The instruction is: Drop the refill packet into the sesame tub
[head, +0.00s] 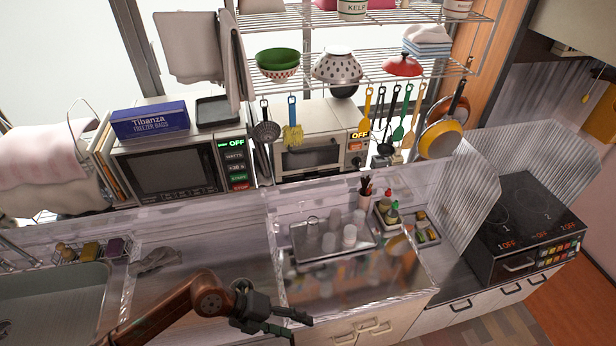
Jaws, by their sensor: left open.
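My left gripper (299,325) comes in from the lower left, with its dark fingers open and empty near the front edge of the counter. I cannot make out a refill packet in this view. I cannot pick out a tub marked sesame either. A white jar marked KELP (352,9) stands on the top wire shelf. Another white container (457,8) stands to its right, cut by the top edge, and I cannot read its label. My right gripper is not in view.
A metal tray (299,250) with glasses and a caddy of bottles (388,213) stand on the counter. The sink (60,300) is at the left, a stove (525,225) at the right. A microwave (165,172) and a toaster oven (315,155) line the back. Utensils hang above.

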